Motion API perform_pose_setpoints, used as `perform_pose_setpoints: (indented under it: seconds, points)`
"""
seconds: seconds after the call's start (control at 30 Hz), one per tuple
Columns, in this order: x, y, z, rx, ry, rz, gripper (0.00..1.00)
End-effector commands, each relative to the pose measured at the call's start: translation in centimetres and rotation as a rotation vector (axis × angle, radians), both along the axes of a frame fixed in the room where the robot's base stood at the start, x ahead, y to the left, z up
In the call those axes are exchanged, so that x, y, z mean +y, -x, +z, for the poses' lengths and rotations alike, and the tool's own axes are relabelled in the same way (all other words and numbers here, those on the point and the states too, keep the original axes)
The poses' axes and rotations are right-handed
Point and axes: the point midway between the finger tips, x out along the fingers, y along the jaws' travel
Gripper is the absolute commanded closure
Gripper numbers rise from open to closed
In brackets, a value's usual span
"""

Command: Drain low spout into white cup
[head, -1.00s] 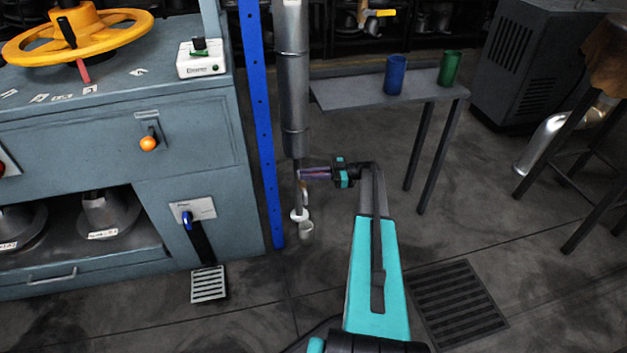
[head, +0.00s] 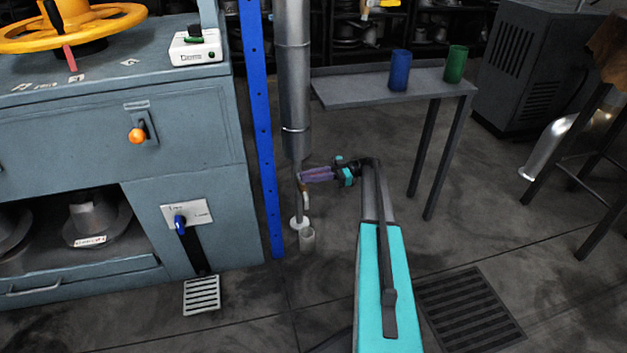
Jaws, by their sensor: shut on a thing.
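The white cup (head: 307,239) stands upright on the floor, below and slightly right of the low spout (head: 305,199). The spout is a small brownish and white piece at the foot of a tall grey pipe (head: 294,80). My gripper (head: 303,177) reaches in from the right, with its purple fingers at the pipe's lower end just above the spout. It is shut on a small part there, apparently the spout's tap; the fingers hide most of it. I cannot see any liquid flowing or inside the cup.
A blue post (head: 261,130) and a grey-blue machine (head: 70,150) with a yellow wheel (head: 75,28) stand left. A narrow table (head: 350,90) at the right holds a blue cup (head: 400,72) and a green cup (head: 456,65). A floor grate (head: 470,308) lies front right.

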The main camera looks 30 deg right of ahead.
Motion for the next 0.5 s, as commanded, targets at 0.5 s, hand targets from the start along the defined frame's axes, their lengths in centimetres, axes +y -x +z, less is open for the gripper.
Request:
perform_pose_setpoints:
  seconds: [0.5]
  points:
    - [0.49, 0.38, -0.15, 0.005, 0.0, 0.022, 0.76]
